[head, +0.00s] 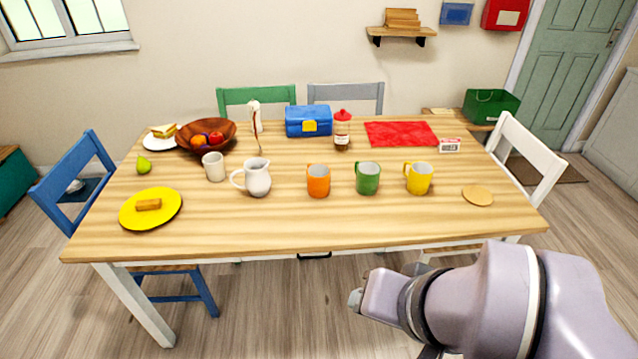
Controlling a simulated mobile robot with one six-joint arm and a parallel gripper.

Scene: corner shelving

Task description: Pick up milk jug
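The milk jug (257,178) is a small white pitcher with its handle on the left. It stands upright on the wooden table (300,231), left of the middle. An off-white cup (213,167) stands to its left and an orange mug (318,181) to its right. My arm reaches in from the lower right, in front of the table and well apart from the jug. The fingers of my gripper are not visible; only arm links show.
A green mug (367,178) and a yellow mug (418,178) stand right of the orange one. Behind are a fruit bowl (190,140), a blue lunchbox (308,121) and a sauce bottle (342,130). A yellow plate (130,217) lies at left. The table's front strip is clear.

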